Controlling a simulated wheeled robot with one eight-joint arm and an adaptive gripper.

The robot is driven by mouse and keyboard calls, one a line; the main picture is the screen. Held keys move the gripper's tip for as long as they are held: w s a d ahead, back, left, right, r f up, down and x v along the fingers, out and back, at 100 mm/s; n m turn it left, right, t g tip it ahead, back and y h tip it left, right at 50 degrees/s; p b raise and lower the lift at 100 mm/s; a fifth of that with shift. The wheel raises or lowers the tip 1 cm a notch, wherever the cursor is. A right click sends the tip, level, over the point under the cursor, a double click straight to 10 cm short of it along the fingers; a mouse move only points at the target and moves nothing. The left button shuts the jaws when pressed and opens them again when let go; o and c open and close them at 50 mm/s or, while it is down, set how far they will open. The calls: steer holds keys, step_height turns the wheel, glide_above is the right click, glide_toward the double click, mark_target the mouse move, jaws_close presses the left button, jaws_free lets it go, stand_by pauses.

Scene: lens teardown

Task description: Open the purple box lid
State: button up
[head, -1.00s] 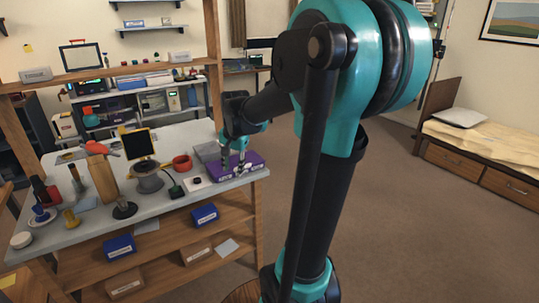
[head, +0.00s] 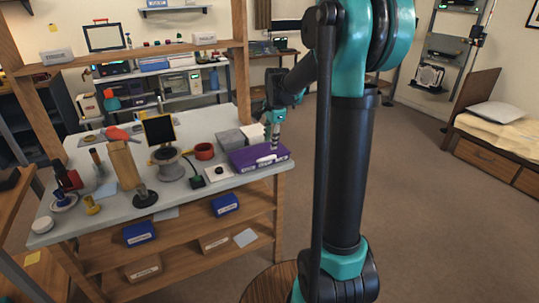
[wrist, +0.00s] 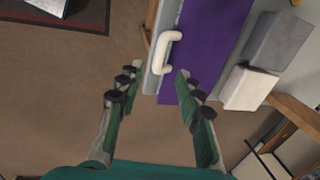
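The purple box (head: 246,162) sits at the right front corner of the workbench, and its lid looks shut. A white bar handle (head: 266,159) shows on its front side. In the wrist view the purple surface (wrist: 215,38) runs across the upper middle, with the white handle (wrist: 163,53) at its left edge. My gripper (head: 274,143) is at the right end of the box in the head view. In the wrist view my gripper (wrist: 157,77) is open and empty; the handle lies just beyond the gap between its fingertips. Whether a finger touches the box I cannot tell.
A grey block (head: 229,141) and a white block (head: 252,132) stand behind the box. A small white plate with a black knob (head: 219,170), a red ring (head: 204,151) and a spool (head: 170,168) stand to its left.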

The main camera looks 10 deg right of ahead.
mark_target(269, 157)
steer(key=f, duration=0.5)
steer(key=w+f, duration=0.1)
steer(key=f, duration=0.1)
steer(key=shift+w+a+f, duration=0.1)
steer(key=shift+a+f, duration=0.15)
steer(key=shift+f, duration=0.05)
jaws_close()
